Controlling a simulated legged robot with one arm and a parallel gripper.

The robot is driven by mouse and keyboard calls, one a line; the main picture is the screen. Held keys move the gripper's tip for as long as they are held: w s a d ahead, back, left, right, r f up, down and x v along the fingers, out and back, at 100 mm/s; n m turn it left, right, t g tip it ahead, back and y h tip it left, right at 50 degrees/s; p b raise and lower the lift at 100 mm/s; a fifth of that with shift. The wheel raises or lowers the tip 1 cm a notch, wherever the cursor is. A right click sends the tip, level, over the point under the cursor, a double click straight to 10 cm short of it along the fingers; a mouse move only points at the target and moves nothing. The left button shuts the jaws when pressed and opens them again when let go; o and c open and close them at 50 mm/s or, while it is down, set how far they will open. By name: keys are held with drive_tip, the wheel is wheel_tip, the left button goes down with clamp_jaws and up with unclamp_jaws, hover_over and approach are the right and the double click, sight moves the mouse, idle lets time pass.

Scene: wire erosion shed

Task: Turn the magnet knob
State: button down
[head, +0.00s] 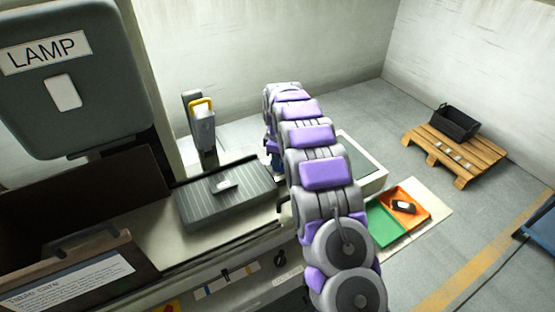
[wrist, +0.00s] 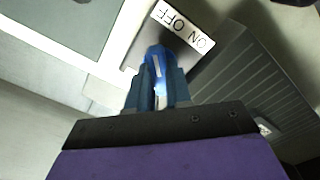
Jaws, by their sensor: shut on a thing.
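The magnet knob (wrist: 158,57) is blue with a pale pointer line, and shows between my fingertips in the wrist view. My gripper (wrist: 157,78) is shut on it, with one blue finger on each side. A white label (wrist: 182,26) reading ON and OFF lies just beyond the knob, upside down in this view. The ribbed grey magnet plate (wrist: 245,85) is to the right of the knob. In the head view the plate (head: 228,197) lies on the machine bed, and my arm hides the knob and most of my gripper.
A small metal piece (head: 224,185) lies on the plate. A post with a yellow-topped unit (head: 203,125) stands behind it. On the floor at right are a green tray (head: 384,224), an orange tray (head: 418,201) holding a dark piece, and a wooden pallet (head: 480,163) with a black crate (head: 456,123).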

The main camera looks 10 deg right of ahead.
drive_tip(key=shift+r+m+p, duration=0.1)
drive_tip(key=shift+m+p, duration=0.2)
drive_tip(key=shift+p, duration=0.05)
drive_tip(key=m+p, duration=0.3)
drive_tip(key=shift+m, duration=0.3)
drive_tip(key=m+p, duration=0.2)
drive_tip(key=m, duration=0.2)
drive_tip(key=shift+m+p, duration=0.3)
drive_tip(key=m+p, duration=0.2)
drive_tip(key=m, duration=0.2)
drive_tip(key=shift+m, duration=0.3)
drive_tip(key=shift+m+p, duration=0.65)
drive_tip(key=shift+m, duration=1.55)
drive_tip(key=c, duration=1)
unclamp_jaws()
drive_tip(key=shift+c, duration=0.2)
